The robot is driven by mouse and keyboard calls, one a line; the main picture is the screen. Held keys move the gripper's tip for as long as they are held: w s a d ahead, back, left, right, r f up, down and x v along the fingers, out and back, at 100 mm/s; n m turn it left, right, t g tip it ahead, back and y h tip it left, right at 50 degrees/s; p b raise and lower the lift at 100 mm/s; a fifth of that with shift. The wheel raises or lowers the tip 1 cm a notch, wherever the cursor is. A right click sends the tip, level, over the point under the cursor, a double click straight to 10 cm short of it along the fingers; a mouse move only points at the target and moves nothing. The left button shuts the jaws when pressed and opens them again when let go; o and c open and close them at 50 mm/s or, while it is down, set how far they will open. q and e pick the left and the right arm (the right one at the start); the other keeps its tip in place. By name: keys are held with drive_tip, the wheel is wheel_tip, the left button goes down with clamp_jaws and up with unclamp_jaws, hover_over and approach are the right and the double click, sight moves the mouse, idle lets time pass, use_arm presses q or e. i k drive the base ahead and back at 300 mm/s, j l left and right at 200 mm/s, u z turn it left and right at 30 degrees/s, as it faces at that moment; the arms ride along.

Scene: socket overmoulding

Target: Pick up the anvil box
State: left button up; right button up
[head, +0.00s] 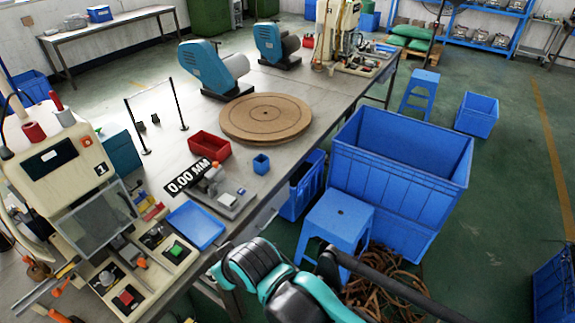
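No label marks any container as the anvil box. Candidates on the long workbench are a small open blue box (261,164), a larger open red box (209,146) to its left, and a shallow blue tray (195,225) nearer to me. Beside the tray stands a small grey measuring device (222,192) with a black "0.00 MM" sign. The blue box and red box stand upright, apart from each other. A teal and black arm of mine shows at the bottom centre, below the bench edge. I make out no fingertips of either gripper.
A round brown turntable (266,117) lies behind the boxes, with teal machines (214,70) beyond. A cream machine (62,160) fills the bench's left end. A blue stool (337,220) and large blue crate (400,165) stand on the floor to the right.

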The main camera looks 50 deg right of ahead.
sight(261, 165)
drive_tip(key=z, duration=1.35)
drive_tip(key=i+l, duration=0.3)
drive_tip(key=i, duration=0.15)
drive_tip(key=i+l, duration=0.6)
drive_tip(key=i, duration=0.25)
